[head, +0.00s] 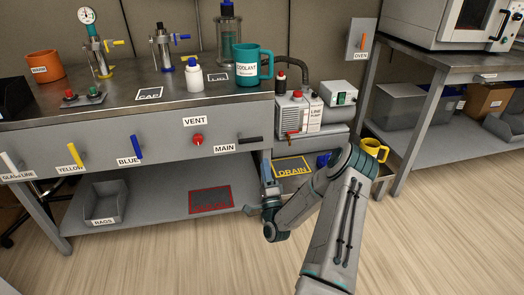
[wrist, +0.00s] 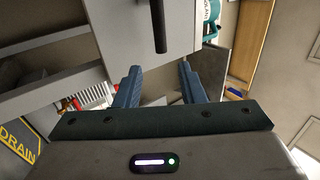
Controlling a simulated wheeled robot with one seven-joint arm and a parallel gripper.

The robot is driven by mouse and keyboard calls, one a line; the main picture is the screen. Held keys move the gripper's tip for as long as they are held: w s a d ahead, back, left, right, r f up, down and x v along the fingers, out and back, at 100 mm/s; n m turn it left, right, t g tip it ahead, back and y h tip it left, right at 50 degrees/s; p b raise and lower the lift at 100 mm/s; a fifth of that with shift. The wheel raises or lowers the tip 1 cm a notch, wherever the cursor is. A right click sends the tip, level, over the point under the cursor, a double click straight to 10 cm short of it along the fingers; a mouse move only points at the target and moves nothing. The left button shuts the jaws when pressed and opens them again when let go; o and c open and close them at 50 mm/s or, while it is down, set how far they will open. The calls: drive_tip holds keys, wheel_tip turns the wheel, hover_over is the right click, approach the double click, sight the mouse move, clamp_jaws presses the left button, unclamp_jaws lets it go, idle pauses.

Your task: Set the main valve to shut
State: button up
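The main valve is a black lever (head: 249,140) on the bench's front panel, just right of the MAIN label (head: 224,148). In the head view the lever lies roughly level. In the wrist view the dark lever (wrist: 160,28) stands out from the grey panel, ahead of the fingers. My gripper (wrist: 159,88) is open, with nothing between its two blue fingers. It is apart from the lever, and in the head view it is low in front of the bench's right end. The fingertips are hard to make out there.
On the same panel are a red VENT knob (head: 197,140), a blue lever (head: 137,147) and a yellow lever (head: 75,154). The bench edge overhangs the panel. A line pump (head: 298,112) and the yellow DRAIN mark (head: 292,168) are to the right. The floor in front is clear.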

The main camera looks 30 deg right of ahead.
drive_tip(key=shift+v, duration=1.5)
drive_tip(key=shift+w+r, duration=0.1)
